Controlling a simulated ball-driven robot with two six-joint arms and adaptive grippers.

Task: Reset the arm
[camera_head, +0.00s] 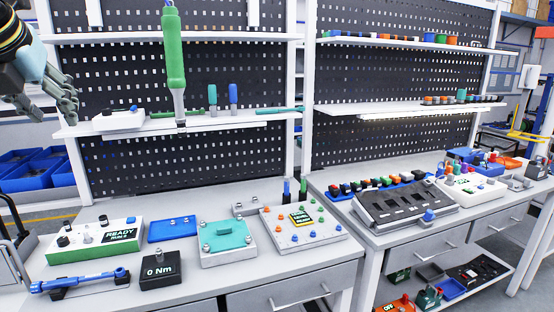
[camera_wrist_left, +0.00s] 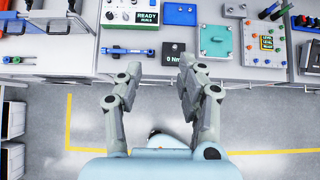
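My left gripper (camera_head: 55,108) is at the upper left edge of the head view, raised clear of the table and left of the shelf. In the left wrist view the gripper (camera_wrist_left: 160,72) shows its two grey fingers wide apart, with nothing between them. Past the fingertips lie the workbench edge (camera_wrist_left: 150,65) and the grey floor. My right gripper shows in neither view.
A green screwdriver (camera_head: 175,60) hangs before the pegboard. The bench holds a READY box (camera_head: 95,243), a blue torque wrench (camera_head: 80,281), a 0 Nm block (camera_head: 160,270) and a teal-lidded box (camera_head: 227,240). Blue bins (camera_head: 35,172) stand left. Floor below the gripper looks free.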

